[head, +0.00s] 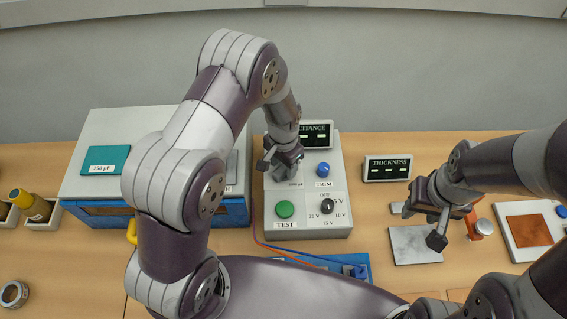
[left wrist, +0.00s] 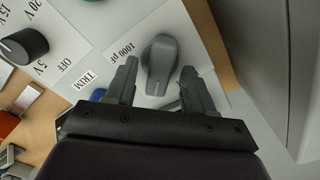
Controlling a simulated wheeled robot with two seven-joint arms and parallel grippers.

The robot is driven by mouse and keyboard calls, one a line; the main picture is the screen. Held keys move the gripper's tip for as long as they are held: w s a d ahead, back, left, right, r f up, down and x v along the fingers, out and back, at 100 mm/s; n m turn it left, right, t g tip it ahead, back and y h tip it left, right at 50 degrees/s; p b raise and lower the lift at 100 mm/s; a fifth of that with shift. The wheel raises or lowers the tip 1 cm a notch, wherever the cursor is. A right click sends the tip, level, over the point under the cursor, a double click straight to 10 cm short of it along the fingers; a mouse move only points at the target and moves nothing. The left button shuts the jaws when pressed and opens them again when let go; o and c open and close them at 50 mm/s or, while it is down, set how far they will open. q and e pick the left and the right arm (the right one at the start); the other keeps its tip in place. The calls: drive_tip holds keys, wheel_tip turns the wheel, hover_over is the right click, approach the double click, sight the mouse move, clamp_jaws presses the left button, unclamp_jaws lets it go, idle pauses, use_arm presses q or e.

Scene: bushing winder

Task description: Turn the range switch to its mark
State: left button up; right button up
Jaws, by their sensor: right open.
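The grey instrument box (head: 316,225) has a CAPACITANCE display (head: 316,134) at its back. In the left wrist view, a grey knob with a pointer ridge, which looks like the range switch (left wrist: 160,62), sits beside a "1000 pF" label (left wrist: 123,47). My left gripper (head: 281,166) is over the box's back left part and hides this knob in the head view. In the left wrist view the left gripper (left wrist: 160,88) has its fingers apart, with the knob in line with the gap. I cannot tell whether they touch it. My right gripper (head: 422,226) is open and empty.
The box also bears a blue TRIM knob (head: 323,170), a green TEST button (head: 285,209) and a black voltage knob (head: 327,206). A THICKNESS display (head: 387,168) and a grey plate (head: 414,246) are to the right. My left arm covers part of the blue-and-white case (head: 119,125).

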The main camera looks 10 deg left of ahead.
sight(283, 168)
use_arm(q)
drive_tip(key=shift+w+r, duration=0.1)
drive_tip(key=shift+r, duration=0.2)
wheel_tip(283, 168, up, 12)
drive_tip(key=b, duration=0.3)
use_arm(e)
wheel_tip(283, 168, down, 4)
drive_tip(key=shift+r, duration=0.25)
